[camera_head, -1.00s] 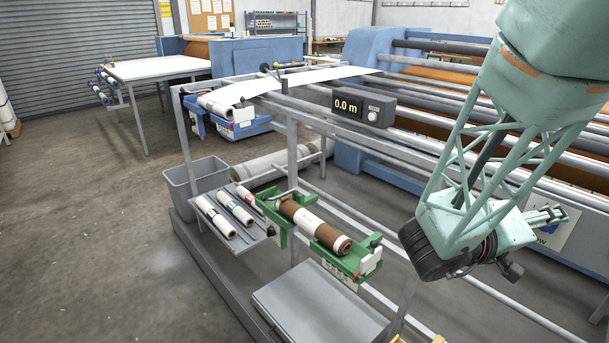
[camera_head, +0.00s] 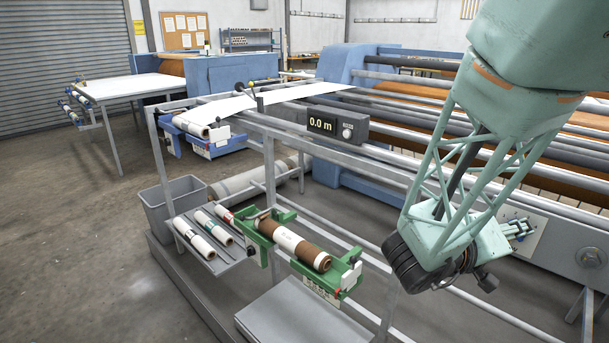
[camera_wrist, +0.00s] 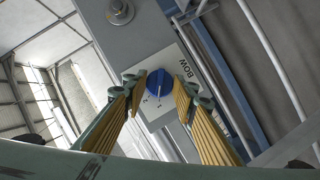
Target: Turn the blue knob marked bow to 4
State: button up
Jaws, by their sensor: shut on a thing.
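The blue knob (camera_wrist: 157,82) sits on a white plate marked BOW (camera_wrist: 186,68) in the wrist view. A pale line on the knob points roughly toward the 1, and a 2 shows beside it. The other numbers are hidden or too small to read. My gripper (camera_wrist: 159,86) has its two yellow-ribbed fingers on either side of the knob and is shut on it.
A grey bolt-like fitting (camera_wrist: 120,12) is on the panel near the plate. Metal rails run below and left of my arm. A green cradle (camera_head: 348,272) with a brown roll (camera_head: 305,248) and a 0.0 m display (camera_head: 321,124) stand further left. The floor at far left is clear.

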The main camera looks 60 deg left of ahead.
jog(key=m, duration=0.1)
jog(key=m+y, duration=0.1)
jog(key=m+g, duration=0.1)
jog(key=shift+s+r+y+p, duration=0.25)
jog(key=shift+y+p, duration=0.05)
jog(key=shift+y, duration=0.1)
jog(key=shift+a+m+g+y+b, duration=0.1)
jog(key=shift+m+g+y+b, duration=0.2)
jog(key=shift+m+y+b, duration=0.7)
jog(key=shift+o, duration=0.9)
jog(key=shift+w+r+m+y+b, duration=0.15)
jog(key=shift+m+y+b, duration=0.2)
jog(key=shift+m, duration=0.65)
jog(key=shift+w+d+m+g+y, duration=0.15)
jog(key=shift+d+m+g+y, duration=0.15)
jog(key=shift+d+m+y, duration=0.45)
jog(key=shift+c, duration=0.9)
jog(key=shift+w+f+m+y, duration=0.1)
jog(key=shift+f+m+y, duration=0.15)
jog(key=shift+m+y, duration=1.15)
jog(key=shift+f+m+y, duration=0.2)
jog(key=shift+m+y, duration=0.3)
jog(key=shift+m, duration=1.65)
